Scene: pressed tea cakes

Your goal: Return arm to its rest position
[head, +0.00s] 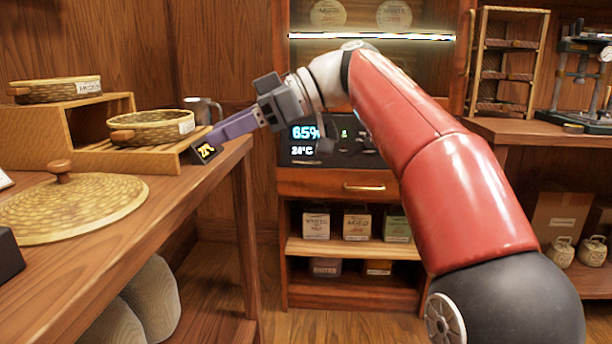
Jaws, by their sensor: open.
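My red arm reaches from the lower right, up over the middle and down to the left. My gripper (222,132) is at its end, grey with long purple fingers pointing down and left. It is open, and I see nothing held between the fingers. The fingertips show close to the right end of the wooden counter (105,240), by a small dark display (207,152) with yellow digits. From this view I cannot tell whether they touch anything.
A woven basket (150,128) and another woven basket (55,90) sit on a stepped wooden stand at left. A round woven lid (75,203) lies on the counter. A cabinet (300,184) stands behind my arm; a wooden rack (508,60) is at right.

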